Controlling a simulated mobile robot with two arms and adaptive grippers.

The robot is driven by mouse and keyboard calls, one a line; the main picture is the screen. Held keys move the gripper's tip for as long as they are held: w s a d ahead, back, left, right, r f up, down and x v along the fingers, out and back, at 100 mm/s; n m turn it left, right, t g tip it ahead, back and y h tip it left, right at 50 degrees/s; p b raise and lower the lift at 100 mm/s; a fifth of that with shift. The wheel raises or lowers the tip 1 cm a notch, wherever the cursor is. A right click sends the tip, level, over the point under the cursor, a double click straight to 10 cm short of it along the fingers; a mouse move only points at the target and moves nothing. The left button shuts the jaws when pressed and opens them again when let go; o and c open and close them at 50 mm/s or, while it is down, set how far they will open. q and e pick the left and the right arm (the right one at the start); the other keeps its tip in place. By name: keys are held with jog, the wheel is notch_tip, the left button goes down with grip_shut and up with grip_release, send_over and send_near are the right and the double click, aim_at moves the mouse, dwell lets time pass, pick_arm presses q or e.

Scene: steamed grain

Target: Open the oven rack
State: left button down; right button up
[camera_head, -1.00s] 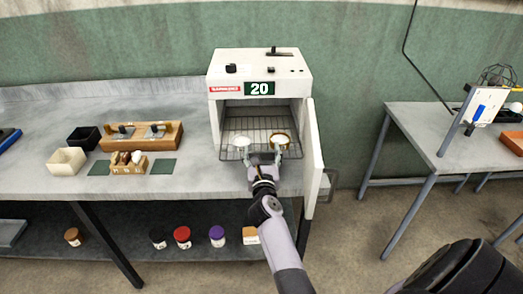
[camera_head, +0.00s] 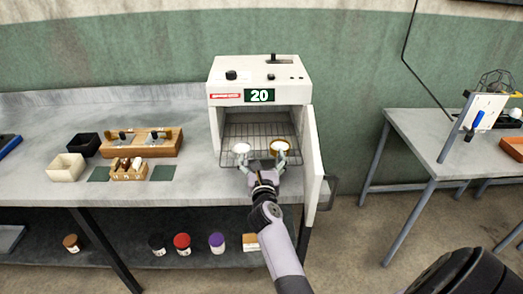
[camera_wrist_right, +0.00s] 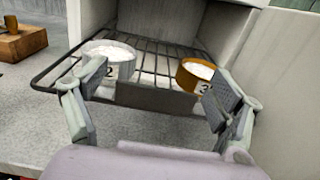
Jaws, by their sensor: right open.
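The white oven (camera_head: 258,82) stands on the bench with its door (camera_head: 313,165) swung open to the right. Its wire rack (camera_head: 258,130) reaches out past the front opening and also shows in the wrist view (camera_wrist_right: 155,62). Two dishes of white stuff sit on the rack: a white one (camera_wrist_right: 122,68) marked 2 on the left and an orange-brown one (camera_wrist_right: 188,78) marked 3 on the right. My right gripper (camera_head: 262,160) is open at the rack's front edge. Its fingers (camera_wrist_right: 150,105) are apart, one near each dish. Contact with the rack cannot be told. My left gripper is not in view.
A wooden holder (camera_head: 163,149), a black box (camera_head: 84,140), a cream box (camera_head: 66,172) and a small vial rack (camera_head: 129,174) stand left on the bench. Several lidded jars sit on the lower shelf (camera_head: 200,262). A second table (camera_head: 462,160) is at right.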

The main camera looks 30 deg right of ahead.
notch_tip(320, 180, up, 10)
jog(key=shift+f, duration=0.25)
dwell(0.4)
